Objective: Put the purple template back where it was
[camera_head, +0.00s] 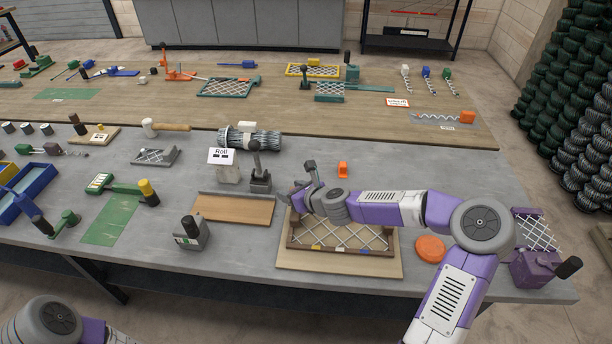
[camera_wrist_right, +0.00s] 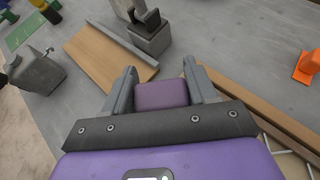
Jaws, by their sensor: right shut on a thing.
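My right gripper (camera_head: 299,194) reaches over the back-left part of the wooden frame board in the head view. In the right wrist view the right gripper (camera_wrist_right: 160,84) is shut on a small purple block, the purple template (camera_wrist_right: 162,95), which sits between the two grey fingers. In the head view the template is mostly hidden by the gripper. The template is held above the bench, near the plain wooden tray (camera_head: 236,208). My left gripper is out of view; only part of my left arm shows at the bottom left.
The wooden frame (camera_head: 345,254) with wire mesh lies under my right arm. A grey block with a dark lever (camera_head: 260,181) and an orange piece (camera_head: 343,170) stand behind. An orange disc (camera_head: 430,249) and a purple tool (camera_head: 535,268) are at right. Bare bench shows around the tray.

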